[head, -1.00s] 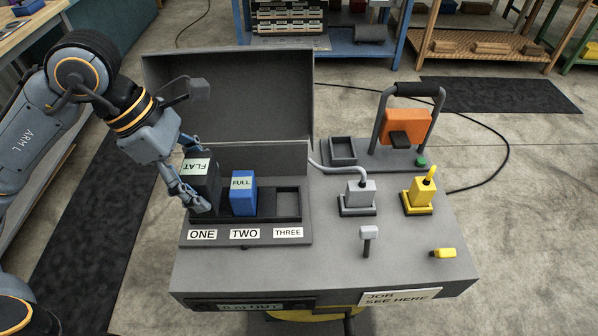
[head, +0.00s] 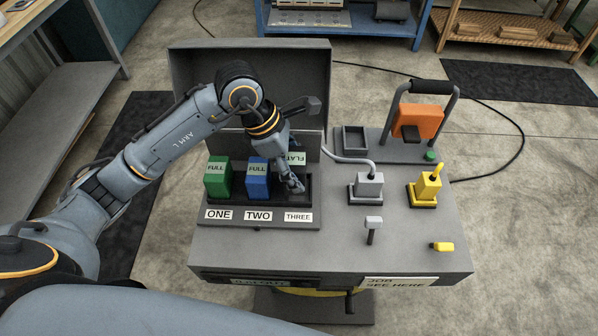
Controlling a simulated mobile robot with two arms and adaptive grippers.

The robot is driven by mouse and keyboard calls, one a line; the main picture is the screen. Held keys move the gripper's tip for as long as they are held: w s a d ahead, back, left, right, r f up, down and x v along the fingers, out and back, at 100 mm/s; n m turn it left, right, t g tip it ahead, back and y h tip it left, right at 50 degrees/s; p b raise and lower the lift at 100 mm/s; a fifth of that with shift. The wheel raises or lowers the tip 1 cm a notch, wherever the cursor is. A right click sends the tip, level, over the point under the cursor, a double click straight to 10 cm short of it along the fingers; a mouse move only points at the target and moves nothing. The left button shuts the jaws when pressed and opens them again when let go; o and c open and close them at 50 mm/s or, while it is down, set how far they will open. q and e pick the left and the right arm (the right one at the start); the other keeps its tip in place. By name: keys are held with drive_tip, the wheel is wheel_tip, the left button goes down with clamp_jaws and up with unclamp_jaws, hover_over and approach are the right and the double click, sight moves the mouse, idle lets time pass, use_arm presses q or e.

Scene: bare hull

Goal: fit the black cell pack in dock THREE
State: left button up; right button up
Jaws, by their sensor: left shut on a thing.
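The black cell pack (head: 297,158), with a pale FLAT label, is at dock THREE, at the right end of the dark dock tray (head: 262,223). My left gripper (head: 292,186) is shut on it and hides much of it. I cannot tell whether its bottom is down in the dock or just above it. A green pack (head: 217,180) labelled FULL stands in dock ONE. A blue pack (head: 257,182) labelled FULL stands in dock TWO. The signs ONE, TWO and THREE (head: 298,217) run along the front. My right gripper is out of view.
The raised lid (head: 215,75) stands behind the docks, close to my left arm. To the right are a grey plug (head: 369,187) with a cable, a yellow plug (head: 427,188), an empty square tray (head: 355,140) and an orange-bodied handle frame (head: 420,122).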

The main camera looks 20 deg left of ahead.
use_arm(q)
drive_tip(key=p+x, duration=0.2)
drive_tip(key=x, duration=0.1)
drive_tip(key=shift+w+a+f, duration=0.1)
drive_tip(key=shift+a+f, duration=0.05)
drive_tip(key=shift+f, duration=0.6)
drive_tip(key=o, duration=1.6)
drive_tip(key=shift+a, duration=0.1)
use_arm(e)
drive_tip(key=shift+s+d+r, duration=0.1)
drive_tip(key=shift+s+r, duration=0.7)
